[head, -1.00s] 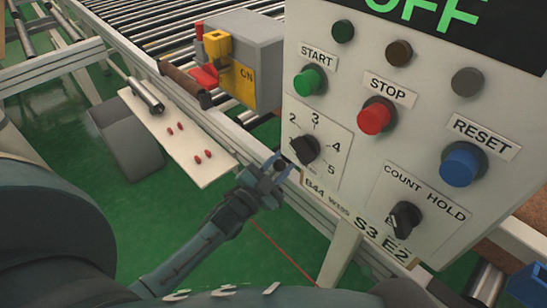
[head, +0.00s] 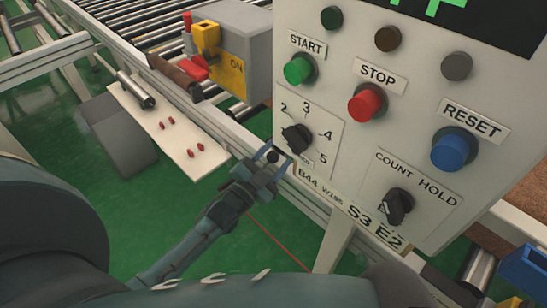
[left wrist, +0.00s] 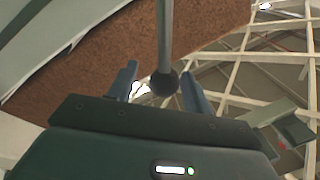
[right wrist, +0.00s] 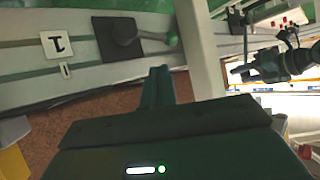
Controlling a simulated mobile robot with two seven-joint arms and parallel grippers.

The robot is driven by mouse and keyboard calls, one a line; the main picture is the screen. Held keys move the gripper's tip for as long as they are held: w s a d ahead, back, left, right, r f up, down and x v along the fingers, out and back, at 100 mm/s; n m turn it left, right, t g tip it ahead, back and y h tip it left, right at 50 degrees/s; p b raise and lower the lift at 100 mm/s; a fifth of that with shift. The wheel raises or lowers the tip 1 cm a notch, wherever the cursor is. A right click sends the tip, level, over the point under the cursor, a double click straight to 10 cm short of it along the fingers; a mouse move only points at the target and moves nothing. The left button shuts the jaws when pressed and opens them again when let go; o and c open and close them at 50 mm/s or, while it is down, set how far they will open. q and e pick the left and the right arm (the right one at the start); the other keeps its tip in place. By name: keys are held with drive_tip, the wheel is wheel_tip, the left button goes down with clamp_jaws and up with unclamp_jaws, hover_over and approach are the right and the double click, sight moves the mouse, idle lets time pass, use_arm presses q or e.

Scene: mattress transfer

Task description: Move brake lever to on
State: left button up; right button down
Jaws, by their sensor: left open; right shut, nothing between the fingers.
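A yellow lever (head: 206,39) stands on a grey box (head: 245,45) whose yellow plate reads ON, with red parts beside it. I cannot tell whether this is the brake lever. My left gripper (head: 268,170) is open below the control panel's lower left corner. In the left wrist view, a grey rod (left wrist: 164,35) ends in a dark ball (left wrist: 164,82) between the open fingers (left wrist: 158,76), with gaps on both sides. My right gripper (right wrist: 158,70) is shut and empty. Ahead of it is a short lever with a green ball (right wrist: 171,38) on a dark plate (right wrist: 112,40).
The control panel (head: 345,190), with START, STOP and RESET buttons and dials, fills the right side. A roller conveyor (head: 150,20) runs behind. A white shelf (head: 150,122) holds small red pieces. Green floor (head: 110,190) shows below.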

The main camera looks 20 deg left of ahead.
use_arm(q)
drive_tip(key=b+v, duration=0.1)
drive_tip(key=v, duration=1.2)
use_arm(e)
drive_tip(key=shift+f, duration=0.3)
use_arm(q)
drive_tip(key=s+d+f+n+g+y+p, duration=0.1)
drive_tip(key=s+d+f+n+g+p, duration=0.1)
drive_tip(key=s+d+n+g+p, duration=0.3)
drive_tip(key=s+d+n+g, duration=0.2)
drive_tip(key=d+n+g, duration=0.1)
drive_tip(key=shift+s+d+f+g+y, duration=0.3)
drive_tip(key=shift+s+d+y, duration=0.05)
drive_tip(key=shift+s+y, duration=0.05)
use_arm(e)
drive_tip(key=shift+s+d+r+g+h, duration=0.3)
drive_tip(key=shift+d+r+g+h, duration=0.1)
drive_tip(key=shift+d+r, duration=0.35)
